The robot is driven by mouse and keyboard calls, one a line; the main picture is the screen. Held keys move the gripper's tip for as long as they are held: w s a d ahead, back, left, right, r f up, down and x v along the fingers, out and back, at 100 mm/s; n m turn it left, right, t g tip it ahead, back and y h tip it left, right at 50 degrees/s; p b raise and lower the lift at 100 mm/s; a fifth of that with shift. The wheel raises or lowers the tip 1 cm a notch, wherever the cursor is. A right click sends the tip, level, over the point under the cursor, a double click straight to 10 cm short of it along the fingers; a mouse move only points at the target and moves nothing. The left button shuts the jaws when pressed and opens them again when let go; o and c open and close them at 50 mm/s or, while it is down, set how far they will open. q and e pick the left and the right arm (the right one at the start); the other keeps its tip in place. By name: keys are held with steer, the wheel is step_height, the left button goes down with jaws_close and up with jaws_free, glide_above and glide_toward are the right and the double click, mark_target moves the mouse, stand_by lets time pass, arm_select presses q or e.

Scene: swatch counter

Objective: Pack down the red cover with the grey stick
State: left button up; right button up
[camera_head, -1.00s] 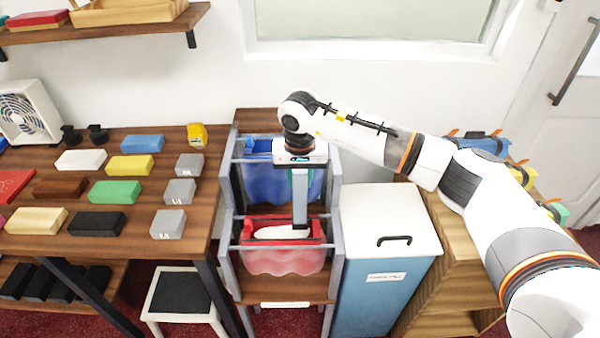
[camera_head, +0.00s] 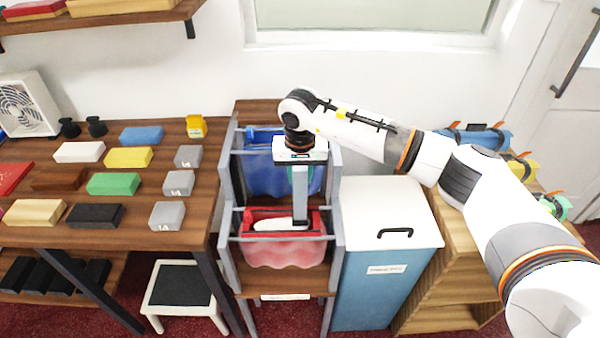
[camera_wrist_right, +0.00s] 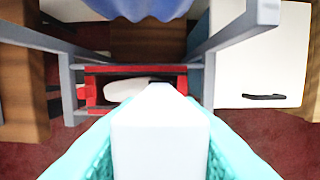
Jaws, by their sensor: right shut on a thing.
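The red cover (camera_head: 283,252) hangs as a pinkish, rippled bag in the front bay of a grey-railed rack, with a red rim at its mouth. A white, rounded thing (camera_head: 281,224) lies inside it. My right gripper (camera_head: 300,167) points down above the rack, shut on the upright grey stick (camera_head: 300,200). The stick's lower end is at the red cover's mouth, beside the white thing; whether it touches is unclear. In the right wrist view the stick (camera_wrist_right: 160,135) stands between teal fingers, hiding part of the red rim (camera_wrist_right: 92,96). My left gripper is out of view.
A blue cover (camera_head: 267,180) hangs in the rack's rear bay. A blue bin with a white lid (camera_head: 385,210) stands close on the right. A table with several coloured blocks is on the left, with a low stool (camera_head: 180,285) below.

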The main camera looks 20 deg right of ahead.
mark_target(300, 197)
steer(key=shift+f+b, duration=3.25)
steer(key=shift+f, duration=0.8)
steer(key=shift+r+p, duration=2.85)
steer(key=shift+r, duration=2.75)
